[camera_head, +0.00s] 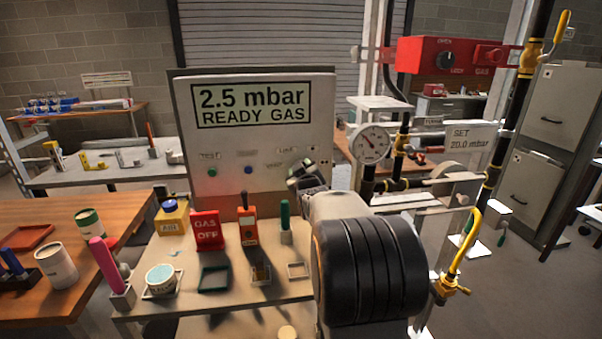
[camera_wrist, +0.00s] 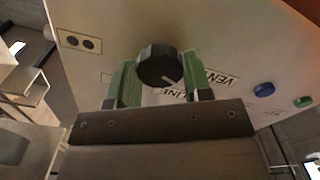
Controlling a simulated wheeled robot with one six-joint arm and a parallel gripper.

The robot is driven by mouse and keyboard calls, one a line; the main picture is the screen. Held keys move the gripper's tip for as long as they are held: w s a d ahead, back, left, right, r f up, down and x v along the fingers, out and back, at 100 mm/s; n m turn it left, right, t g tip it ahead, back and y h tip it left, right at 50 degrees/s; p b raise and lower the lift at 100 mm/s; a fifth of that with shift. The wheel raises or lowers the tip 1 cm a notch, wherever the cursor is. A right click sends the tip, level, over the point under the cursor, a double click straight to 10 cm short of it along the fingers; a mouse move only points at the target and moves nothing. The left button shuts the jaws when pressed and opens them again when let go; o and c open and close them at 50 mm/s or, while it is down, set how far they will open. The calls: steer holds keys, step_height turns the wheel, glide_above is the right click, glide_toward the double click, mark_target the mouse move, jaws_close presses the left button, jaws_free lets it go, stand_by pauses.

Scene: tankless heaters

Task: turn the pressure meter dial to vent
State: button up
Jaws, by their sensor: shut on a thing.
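The pressure meter (camera_head: 262,112) is a grey upright box whose screen reads "2.5 mbar READY GAS". Its black dial (camera_wrist: 157,66) shows in the wrist view, with VENT and LINE labels beside it. The dial's short white mark points to the lower right in that view; I cannot tell exactly which label it lines up with. My gripper (camera_wrist: 160,84) has its green fingers on either side of the dial and is shut on it. In the head view my gripper (camera_head: 303,177) is at the meter's lower right and hides the dial.
Blue (camera_wrist: 264,89) and green (camera_wrist: 303,101) buttons sit on the meter's face. A yellow jar (camera_head: 172,218), a red GAS OFF sign (camera_head: 208,231) and an orange tool (camera_head: 248,228) stand before the meter. A round gauge (camera_head: 370,144) and pipework stand at right.

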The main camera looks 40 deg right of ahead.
steer(key=o, duration=0.9)
steer(key=b+v, duration=0.1)
steer(key=v, duration=1.2)
steer(key=shift+s+a, duration=0.2)
steer(key=shift+s, duration=0.1)
